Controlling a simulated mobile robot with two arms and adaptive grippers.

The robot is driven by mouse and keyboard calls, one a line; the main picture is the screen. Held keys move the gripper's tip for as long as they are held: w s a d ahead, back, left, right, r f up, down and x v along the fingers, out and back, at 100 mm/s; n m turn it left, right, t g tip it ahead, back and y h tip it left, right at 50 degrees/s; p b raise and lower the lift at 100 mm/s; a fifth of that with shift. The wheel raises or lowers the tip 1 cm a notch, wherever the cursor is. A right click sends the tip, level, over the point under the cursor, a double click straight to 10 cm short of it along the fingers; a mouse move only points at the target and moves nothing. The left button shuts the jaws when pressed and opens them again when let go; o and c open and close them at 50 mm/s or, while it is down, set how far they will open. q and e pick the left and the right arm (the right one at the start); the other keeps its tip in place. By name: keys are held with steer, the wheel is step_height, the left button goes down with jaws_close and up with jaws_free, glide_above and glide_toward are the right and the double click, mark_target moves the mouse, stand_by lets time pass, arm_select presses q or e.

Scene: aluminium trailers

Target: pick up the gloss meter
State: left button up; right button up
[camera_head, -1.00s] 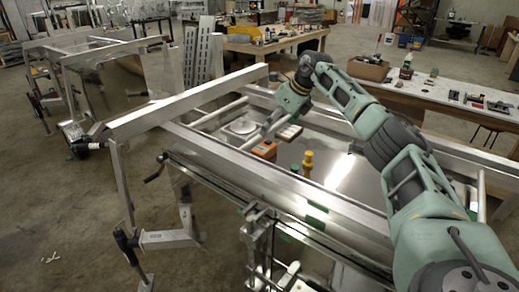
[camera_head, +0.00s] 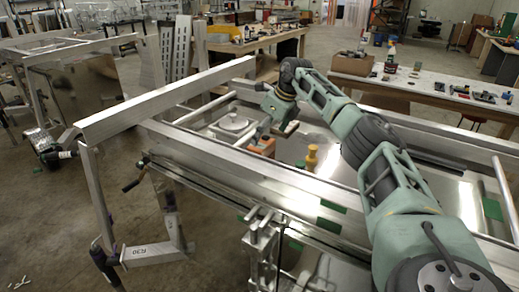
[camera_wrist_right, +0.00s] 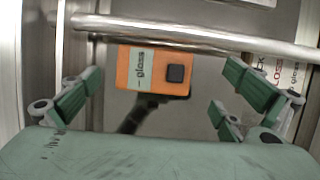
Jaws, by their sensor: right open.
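The gloss meter is an orange box (camera_head: 263,146) lying inside the aluminium trailer frame in the head view. In the right wrist view the gloss meter (camera_wrist_right: 126,70) shows a "gloss" label and a dark square, upper centre between the finger pads. My right gripper (camera_head: 260,130) is just above it in the head view and partly hides it. In the right wrist view my right gripper (camera_wrist_right: 160,95) is open, green pads wide apart on both sides, nothing held. No contact with the meter is visible. My left gripper is not in view.
A metal bar (camera_wrist_right: 200,35) crosses just beyond the meter. A yellow peg-like object (camera_head: 311,157) stands to its right, and a pale round object (camera_head: 233,124) lies to its left. The trailer's near rail (camera_head: 230,165) runs in front. A printed card (camera_wrist_right: 283,72) is at the right.

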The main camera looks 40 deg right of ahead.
mark_target(262, 143)
steer(key=shift+a+f+p, duration=0.2)
steer(key=shift+f+p, duration=0.1)
steer(key=p+x, duration=0.1)
steer(key=x, duration=0.3)
steer(key=shift+a+f+p, duration=0.15)
steer(key=shift+f+p, duration=0.2)
steer(key=shift+s+r, duration=0.1)
steer(key=c, duration=1.4)
steer(key=shift+c, duration=0.2)
